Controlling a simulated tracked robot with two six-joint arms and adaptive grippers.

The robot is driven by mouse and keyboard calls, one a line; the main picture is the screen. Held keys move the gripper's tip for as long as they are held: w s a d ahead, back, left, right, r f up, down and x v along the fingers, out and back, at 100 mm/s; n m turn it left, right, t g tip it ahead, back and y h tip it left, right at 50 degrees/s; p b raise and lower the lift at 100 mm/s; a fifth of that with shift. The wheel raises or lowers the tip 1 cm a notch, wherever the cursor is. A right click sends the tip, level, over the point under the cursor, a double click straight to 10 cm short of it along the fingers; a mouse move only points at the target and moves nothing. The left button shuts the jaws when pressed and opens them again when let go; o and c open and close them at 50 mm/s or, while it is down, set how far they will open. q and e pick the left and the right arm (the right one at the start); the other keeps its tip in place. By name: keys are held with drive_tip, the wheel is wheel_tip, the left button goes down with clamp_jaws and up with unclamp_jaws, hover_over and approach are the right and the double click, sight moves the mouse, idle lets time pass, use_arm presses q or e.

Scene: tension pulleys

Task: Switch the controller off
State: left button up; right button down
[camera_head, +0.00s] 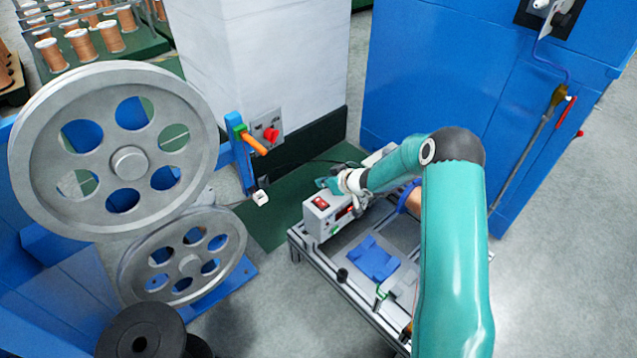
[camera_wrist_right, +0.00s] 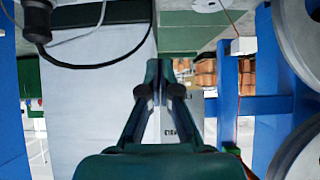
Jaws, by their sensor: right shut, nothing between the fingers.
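The controller (camera_head: 314,225) is a light grey box at the back left corner of the metal-framed cart in the head view. A red rocker switch (camera_head: 320,203) sits on its top; which way the rocker is tilted is too small to tell. My right gripper (camera_head: 322,183) is just behind and above the switch, and contact cannot be made out. In the right wrist view my right gripper (camera_wrist_right: 160,92) is shut and empty, with its fingertips together. I cannot pick out the switch in that view. My left gripper is not in view.
A blue cloth (camera_head: 373,258) lies on the cart. Two grey pulley wheels (camera_head: 60,135) stand at the left. A white column (camera_head: 255,60) carries a red emergency button (camera_head: 271,134) behind the controller. A blue cabinet (camera_head: 450,90) stands at the back right.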

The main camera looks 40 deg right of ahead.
drive_tip(key=s+r, duration=0.1)
drive_tip(key=r, duration=0.1)
drive_tip(key=s+r+p, duration=0.1)
drive_tip(key=s+r, duration=0.1)
drive_tip(key=shift+s+d+r, duration=0.1)
drive_tip(key=shift+s+r, duration=0.15)
